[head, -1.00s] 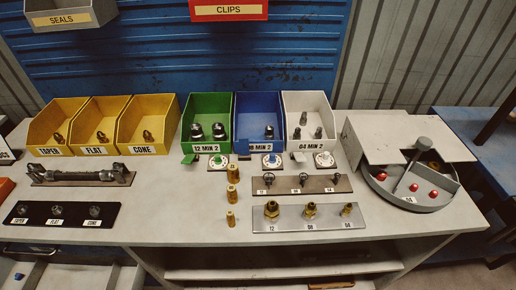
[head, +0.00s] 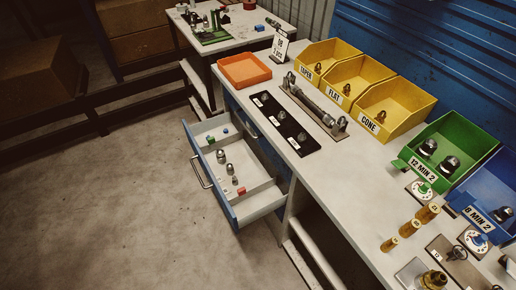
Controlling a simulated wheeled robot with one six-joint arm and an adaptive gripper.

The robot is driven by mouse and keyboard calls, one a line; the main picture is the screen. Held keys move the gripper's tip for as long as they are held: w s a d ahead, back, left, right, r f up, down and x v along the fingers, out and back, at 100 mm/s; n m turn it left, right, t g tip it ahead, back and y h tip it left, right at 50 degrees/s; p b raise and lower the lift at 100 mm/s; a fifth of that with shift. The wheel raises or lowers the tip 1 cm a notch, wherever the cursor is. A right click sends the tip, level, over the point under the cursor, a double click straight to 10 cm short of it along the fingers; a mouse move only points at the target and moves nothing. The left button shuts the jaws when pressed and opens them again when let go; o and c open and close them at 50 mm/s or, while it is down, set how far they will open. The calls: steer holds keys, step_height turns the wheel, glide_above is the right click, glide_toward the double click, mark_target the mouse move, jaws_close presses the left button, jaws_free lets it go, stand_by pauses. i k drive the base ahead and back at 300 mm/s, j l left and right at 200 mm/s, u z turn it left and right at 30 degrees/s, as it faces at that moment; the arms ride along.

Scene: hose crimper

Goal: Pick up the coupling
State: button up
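Several metal fittings are in view, and I cannot tell which one is the coupling. Single fittings sit in the yellow TAPER bin (head: 331,52), FLAT bin and CONE bin (head: 410,97). Two large dark fittings (head: 428,147) lie in the green bin (head: 470,127). Small grey fittings (head: 230,168) stand in the open drawer (head: 213,193), with a few small coloured pieces. A short hose with metal ends (head: 318,104) lies in a holder on the bench. My gripper is not in view.
The drawer juts out left of the bench (head: 335,190). An orange tray (head: 244,70), a small sign (head: 281,45) and a black labelled strip (head: 283,122) are on the bench. A second table (head: 235,32) stands behind. The floor at left is clear.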

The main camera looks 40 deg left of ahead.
mark_target(230, 170)
steer(key=u, duration=1.55)
